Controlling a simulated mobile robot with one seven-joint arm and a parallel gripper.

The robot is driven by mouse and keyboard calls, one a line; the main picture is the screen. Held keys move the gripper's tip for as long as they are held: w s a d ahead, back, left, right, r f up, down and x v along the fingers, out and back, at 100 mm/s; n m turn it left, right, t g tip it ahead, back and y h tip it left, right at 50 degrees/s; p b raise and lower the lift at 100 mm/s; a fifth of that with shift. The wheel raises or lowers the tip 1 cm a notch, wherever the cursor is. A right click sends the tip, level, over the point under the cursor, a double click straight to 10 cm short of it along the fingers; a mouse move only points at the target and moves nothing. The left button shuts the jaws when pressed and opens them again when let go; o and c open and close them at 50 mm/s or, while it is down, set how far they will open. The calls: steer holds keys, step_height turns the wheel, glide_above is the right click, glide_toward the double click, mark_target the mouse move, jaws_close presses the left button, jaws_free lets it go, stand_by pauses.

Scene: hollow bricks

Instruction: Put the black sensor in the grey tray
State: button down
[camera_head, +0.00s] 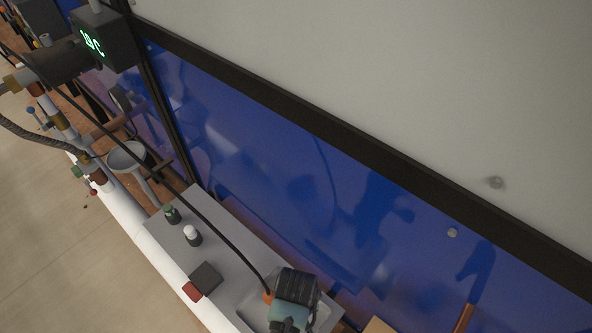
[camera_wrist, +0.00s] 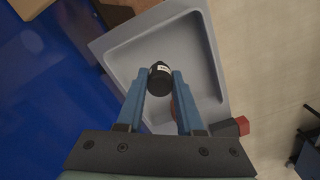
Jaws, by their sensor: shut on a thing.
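The black sensor (camera_wrist: 160,79) is a small dark cylinder with a white label. In the wrist view my gripper (camera_wrist: 161,82) is shut on it, with a blue finger on each side. The grey tray (camera_wrist: 205,62) has a raised rim and lies below the fingers. The sensor appears over the tray's interior; its height above the floor is hard to tell. In the head view my gripper's teal body (camera_head: 290,310) is over the tray (camera_head: 254,317) at the bottom, and the sensor is hidden.
A green-topped bottle (camera_head: 172,214) and a white-topped bottle (camera_head: 192,236) stand on the grey surface (camera_head: 221,240). A dark block (camera_head: 206,278) and a red block (camera_head: 192,291) sit near the tray. A blue panel (camera_head: 290,190) borders the surface. An orange item partly shows by the fingers.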

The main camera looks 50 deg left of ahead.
steer(key=shift+f, duration=1.75)
steer(key=shift+f, duration=0.2)
steer(key=c, duration=0.5)
jaws_free()
steer(key=shift+c, duration=0.2)
steer(key=shift+r, duration=0.2)
step_height(320, 180, up, 12)
